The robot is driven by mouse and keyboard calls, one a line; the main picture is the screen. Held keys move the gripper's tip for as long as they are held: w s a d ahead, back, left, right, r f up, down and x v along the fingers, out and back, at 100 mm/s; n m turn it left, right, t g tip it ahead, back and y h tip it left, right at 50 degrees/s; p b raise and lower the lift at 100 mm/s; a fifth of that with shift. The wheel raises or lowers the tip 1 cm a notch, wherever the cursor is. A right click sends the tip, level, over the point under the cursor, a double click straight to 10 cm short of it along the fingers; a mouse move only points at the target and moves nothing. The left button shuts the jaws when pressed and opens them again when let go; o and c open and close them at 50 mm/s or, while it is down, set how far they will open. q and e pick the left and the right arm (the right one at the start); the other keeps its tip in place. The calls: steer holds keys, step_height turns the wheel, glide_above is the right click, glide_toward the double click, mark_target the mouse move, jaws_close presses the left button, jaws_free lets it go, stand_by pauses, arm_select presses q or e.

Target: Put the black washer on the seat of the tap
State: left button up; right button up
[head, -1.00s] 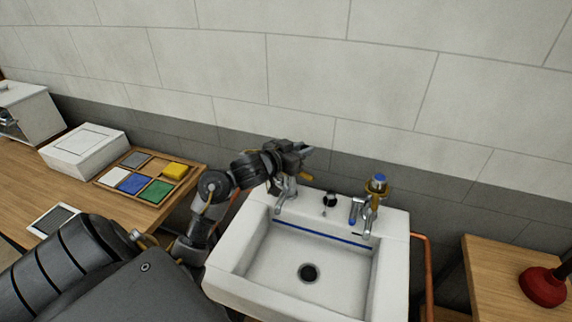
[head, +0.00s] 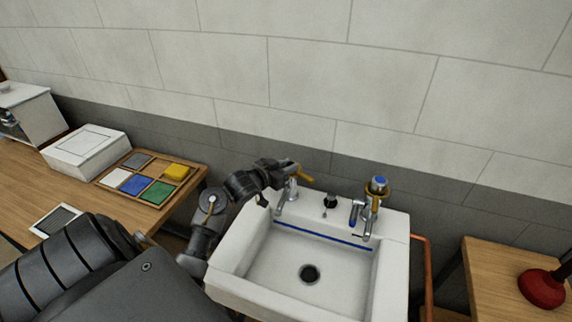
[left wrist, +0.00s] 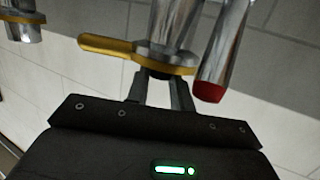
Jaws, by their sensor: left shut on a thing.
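My left gripper (head: 290,168) is at the left tap (head: 288,193), at the back of the sink. In the left wrist view the fingers (left wrist: 158,88) are shut on the ring end of a brass-coloured lever (left wrist: 105,44), against a chrome tap body (left wrist: 180,22). A chrome part with a red end (left wrist: 208,92) hangs beside the fingers. The lever also shows in the head view (head: 304,175). I cannot make out the black washer or the tap's seat. My right gripper is not in view.
The right tap (head: 367,220) has a blue top and a brass-coloured ring. A dark plug-like piece (head: 330,200) sits between the taps. The white sink (head: 250,255) has an empty bowl. A tray (head: 188,193) of coloured pads lies on the left bench; a red plunger (head: 541,290) stands at right.

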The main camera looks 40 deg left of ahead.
arm_select(q)
steer(key=shift+f, duration=0.1)
steer(key=o, duration=1)
steer(key=shift+c, duration=0.2)
steer(key=shift+s, duration=0.35)
steer(key=s+r+b, duration=0.1)
steer(key=s+r, duration=0.1)
steer(key=s, duration=0.9)
steer(key=shift+a+r, duration=0.35)
